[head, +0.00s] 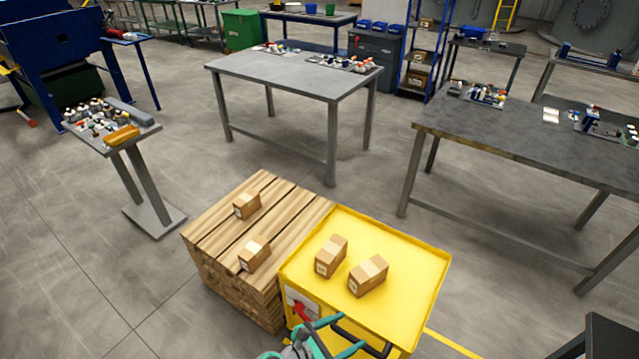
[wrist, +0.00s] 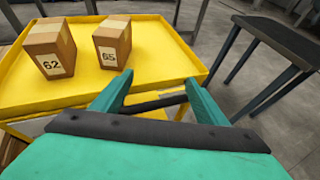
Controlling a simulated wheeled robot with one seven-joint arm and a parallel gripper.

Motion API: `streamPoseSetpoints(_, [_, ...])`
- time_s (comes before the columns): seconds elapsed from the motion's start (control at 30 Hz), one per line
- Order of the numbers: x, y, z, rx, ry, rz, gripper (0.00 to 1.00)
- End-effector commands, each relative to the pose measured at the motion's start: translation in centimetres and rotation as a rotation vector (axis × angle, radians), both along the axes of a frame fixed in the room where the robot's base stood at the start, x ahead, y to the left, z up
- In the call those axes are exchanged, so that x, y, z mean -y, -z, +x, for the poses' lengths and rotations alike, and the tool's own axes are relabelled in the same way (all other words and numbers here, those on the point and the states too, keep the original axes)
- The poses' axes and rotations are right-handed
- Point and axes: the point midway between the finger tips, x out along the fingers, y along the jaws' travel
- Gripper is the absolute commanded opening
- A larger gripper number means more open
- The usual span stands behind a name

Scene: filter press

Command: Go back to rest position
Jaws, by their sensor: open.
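My gripper (head: 330,329) is at the bottom of the head view, at the near edge of a yellow cart (head: 412,262). In the wrist view, the teal fingers of my gripper (wrist: 158,97) are spread apart with no object between them. The cart's dark handle bar shows beyond and between them. Two cardboard boxes stand apart from my gripper on the cart's yellow top: a box labelled 62 (wrist: 50,50) and a box labelled 65 (wrist: 112,43). They also show in the head view, as a left box (head: 331,256) and a right box (head: 368,275).
A wooden stack (head: 215,222) with two boxes stands left of the cart, touching or nearly so. A parts stand (head: 150,190) is further left. Grey tables stand behind (head: 290,75) and at right (head: 540,150). Open floor lies between them.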

Motion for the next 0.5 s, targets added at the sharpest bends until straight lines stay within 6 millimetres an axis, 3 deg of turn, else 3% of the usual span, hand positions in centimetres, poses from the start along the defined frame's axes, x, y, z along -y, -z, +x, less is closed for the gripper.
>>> streamPoseSetpoints(0.5, [-2.2, 5.3, -4.9, 0.184, -0.034, 0.355, 0.67])
